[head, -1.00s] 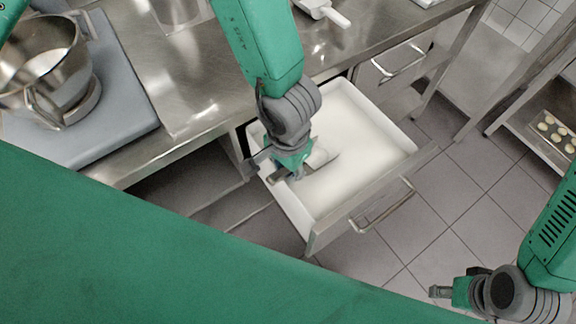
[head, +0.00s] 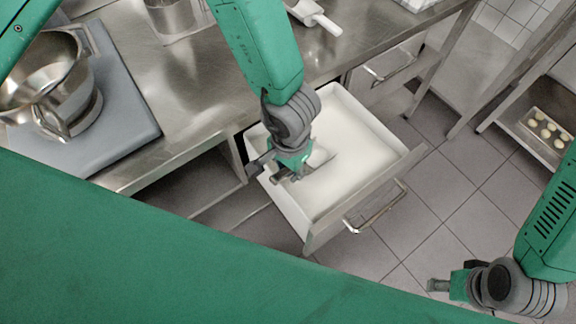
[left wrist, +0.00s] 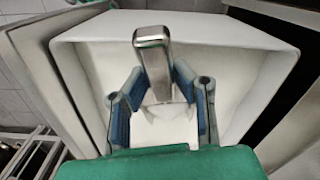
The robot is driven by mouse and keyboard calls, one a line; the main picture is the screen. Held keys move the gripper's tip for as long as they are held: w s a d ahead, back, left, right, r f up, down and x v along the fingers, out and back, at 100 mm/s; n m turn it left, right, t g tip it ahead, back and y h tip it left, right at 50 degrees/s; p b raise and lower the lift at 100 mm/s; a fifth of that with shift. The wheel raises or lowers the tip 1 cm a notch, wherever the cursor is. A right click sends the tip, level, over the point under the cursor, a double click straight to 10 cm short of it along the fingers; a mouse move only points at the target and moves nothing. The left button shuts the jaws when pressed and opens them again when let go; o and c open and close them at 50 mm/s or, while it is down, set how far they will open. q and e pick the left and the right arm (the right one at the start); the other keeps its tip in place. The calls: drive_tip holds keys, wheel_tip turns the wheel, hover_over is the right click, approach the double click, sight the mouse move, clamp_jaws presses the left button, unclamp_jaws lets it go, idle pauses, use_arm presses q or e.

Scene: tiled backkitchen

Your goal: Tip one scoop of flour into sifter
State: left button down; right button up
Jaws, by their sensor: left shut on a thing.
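My left gripper (head: 284,172) is shut on a metal scoop (head: 321,158) inside the flour drawer. In the left wrist view the scoop's handle (left wrist: 152,60) stands between the two blue-padded fingers (left wrist: 160,112). The scoop's front is partly hidden, and I cannot tell how much flour it holds. White flour (head: 352,150) fills the pulled-out drawer's white bin. A shiny metal bowl-like vessel (head: 30,75) stands on a grey board at the left. A metal cylinder (head: 172,14) is cut off at the top. I cannot tell which is the sifter. My right gripper (head: 440,286) hangs over the floor.
The steel counter (head: 190,95) runs behind the drawer, with bare room beside the grey board (head: 125,120). A white scoop (head: 316,14) lies at its back. The drawer front (head: 365,198) has a bar handle. A tray of pale rounds (head: 548,132) is on a right shelf.

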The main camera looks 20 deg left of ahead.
use_arm(q)
drive_tip(key=shift+w+d+f+p, duration=0.1)
drive_tip(key=shift+w+p, duration=0.15)
drive_tip(key=shift+p, duration=0.25)
drive_tip(key=shift+w+d+p, duration=0.3)
drive_tip(key=shift+w+p, duration=0.3)
drive_tip(key=shift+p, duration=0.5)
wheel_tip(320, 180, up, 3)
drive_tip(key=p, duration=0.3)
drive_tip(key=shift+r+p, duration=0.75)
drive_tip(key=shift+r, duration=1.4)
wheel_tip(320, 180, up, 12)
drive_tip(key=t+h, duration=0.1)
drive_tip(key=t, duration=0.2)
drive_tip(key=shift+h, duration=0.3)
